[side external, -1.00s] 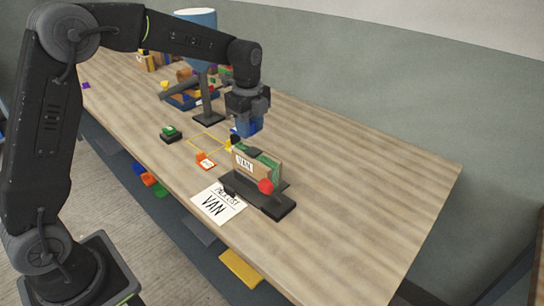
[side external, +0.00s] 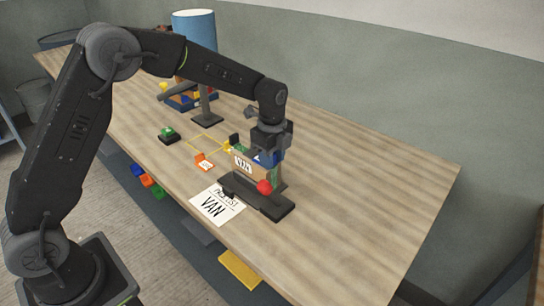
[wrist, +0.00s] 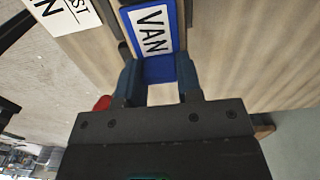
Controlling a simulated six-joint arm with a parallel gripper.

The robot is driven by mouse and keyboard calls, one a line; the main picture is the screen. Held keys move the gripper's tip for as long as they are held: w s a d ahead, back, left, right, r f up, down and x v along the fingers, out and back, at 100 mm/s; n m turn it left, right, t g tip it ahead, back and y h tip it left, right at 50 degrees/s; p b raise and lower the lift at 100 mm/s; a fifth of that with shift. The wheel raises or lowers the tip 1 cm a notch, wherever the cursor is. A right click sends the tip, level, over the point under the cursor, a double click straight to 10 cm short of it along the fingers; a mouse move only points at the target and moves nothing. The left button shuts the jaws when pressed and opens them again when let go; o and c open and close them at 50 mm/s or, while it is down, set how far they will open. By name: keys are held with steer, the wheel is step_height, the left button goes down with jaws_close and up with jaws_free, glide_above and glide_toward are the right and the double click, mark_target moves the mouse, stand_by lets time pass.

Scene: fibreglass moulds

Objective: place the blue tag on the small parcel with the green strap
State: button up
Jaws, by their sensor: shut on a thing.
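The blue tag (wrist: 160,68) sits between my two fingers in the wrist view, with a white face lettered VAN. My gripper (wrist: 160,84) is shut on it. In the side view, my gripper (side external: 268,152) is low over the brown parcel (side external: 262,170), and only a little blue shows at its fingers. The parcel bears a white VAN label and a green strap (side external: 280,176). It stands in a black holder (side external: 262,200) with a red knob (side external: 264,187). Whether the tag touches the parcel I cannot tell.
A green button on a black base (side external: 168,134) and a blue-shaded lamp (side external: 194,30) stand farther left. The table's right part is clear.

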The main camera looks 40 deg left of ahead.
steer(key=o, duration=0.4)
steer(key=shift+f, duration=0.15)
steer(key=o, duration=0.5)
step_height(320, 180, up, 12)
steer(key=shift+r, duration=0.25)
